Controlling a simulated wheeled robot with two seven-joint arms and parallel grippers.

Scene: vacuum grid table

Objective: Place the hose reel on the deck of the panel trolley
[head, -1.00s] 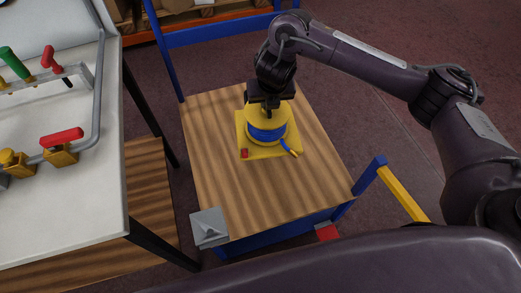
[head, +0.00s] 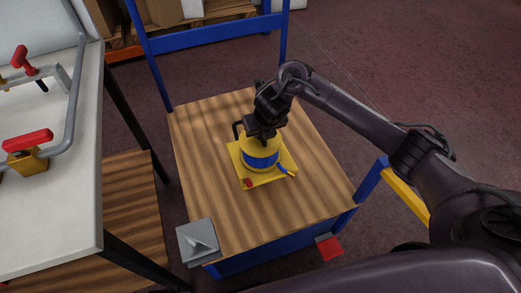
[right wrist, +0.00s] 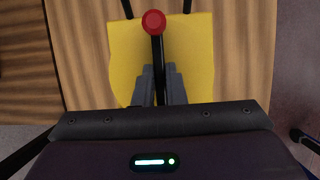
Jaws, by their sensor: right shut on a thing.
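The hose reel (head: 262,160) is a yellow drum with blue hose on a square yellow base. It is at the middle of the wooden deck (head: 205,150) of the blue-framed panel trolley (head: 215,36) in the head view. Its base appears to rest flat on the deck. My right gripper (head: 262,136) is at the top of the reel, and in the right wrist view its grey fingers (right wrist: 156,88) are shut on a dark handle bar with a red knob (right wrist: 153,22). The gripper hides part of the drum. My left gripper is not in view.
A yellow bar (head: 406,195) and red pedal (head: 328,248) are at the trolley's near right. Deck around the reel is clear.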

